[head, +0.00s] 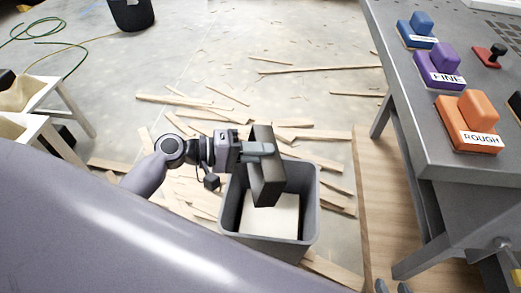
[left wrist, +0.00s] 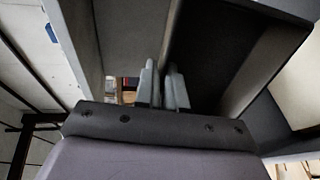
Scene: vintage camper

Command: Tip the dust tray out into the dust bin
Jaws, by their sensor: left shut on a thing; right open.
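The dust tray (head: 266,180) is a dark, shallow box, turned steeply on its side above the bin. My left gripper (head: 266,149) is shut on its upper edge. In the left wrist view the fingers (left wrist: 163,88) close on a tray wall, and the dark tray inside (left wrist: 215,50) shows beside them. The dust bin (head: 311,215) is a grey, open-topped, upright tub under the tray, with a pale surface inside. I cannot make out any dust in the tray. My right gripper (head: 392,287) barely shows at the bottom edge, fingertips apart and empty.
Wooden offcuts (head: 205,185) litter the floor around the bin. A grey workbench (head: 410,120) on the right holds blue, purple and orange labelled blocks (head: 468,122) and a red-handled stamp (head: 490,56). A black bucket (head: 131,13) stands at the back left, near a green hose (head: 35,30).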

